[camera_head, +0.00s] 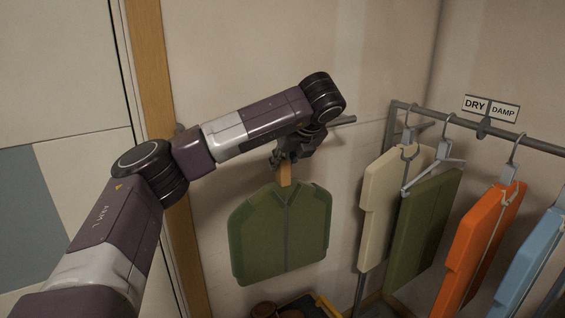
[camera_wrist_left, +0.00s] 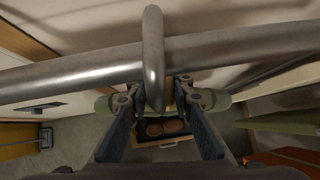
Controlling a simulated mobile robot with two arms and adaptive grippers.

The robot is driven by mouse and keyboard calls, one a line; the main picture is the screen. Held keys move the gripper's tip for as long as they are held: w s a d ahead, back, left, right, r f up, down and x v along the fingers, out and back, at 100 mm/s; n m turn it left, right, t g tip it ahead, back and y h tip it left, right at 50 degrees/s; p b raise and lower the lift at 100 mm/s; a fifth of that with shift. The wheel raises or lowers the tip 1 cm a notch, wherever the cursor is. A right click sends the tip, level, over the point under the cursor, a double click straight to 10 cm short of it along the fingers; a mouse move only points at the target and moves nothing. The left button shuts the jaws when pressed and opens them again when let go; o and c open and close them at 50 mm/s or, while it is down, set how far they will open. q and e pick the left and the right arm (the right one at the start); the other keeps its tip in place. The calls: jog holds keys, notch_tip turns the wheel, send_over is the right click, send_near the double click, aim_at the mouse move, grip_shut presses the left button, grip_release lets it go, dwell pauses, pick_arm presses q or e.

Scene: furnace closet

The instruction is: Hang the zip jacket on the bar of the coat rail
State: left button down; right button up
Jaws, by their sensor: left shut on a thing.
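The green zip jacket (camera_head: 278,235) hangs upright below my left gripper (camera_head: 288,152), its grey zip line facing me. My left gripper is shut on the jacket's hanger, whose tan neck (camera_head: 285,173) shows under the fingers. In the left wrist view the hanger's grey hook (camera_wrist_left: 153,50) rises between the fingers and crosses in front of a thick metal bar (camera_wrist_left: 230,48). I cannot tell whether the hook is around this bar. A grey rod end (camera_head: 345,120) sticks out right of the gripper in the head view; my arm hides the rest. My right gripper is not in view.
At right, a grey rail (camera_head: 540,145) holds cream (camera_head: 380,195), olive (camera_head: 425,215), orange (camera_head: 485,230) and blue (camera_head: 535,255) garments on hangers. A DRY/DAMP sign (camera_head: 490,108) sits on it. A dark crate (camera_head: 322,308) stands on the floor below. Wall lies close behind the jacket.

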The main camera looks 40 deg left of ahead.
pick_arm(q)
jog(key=shift+b, duration=0.3)
dwell(0.4)
jog(key=c, duration=1.6)
grip_release()
jog(key=v, duration=1.2)
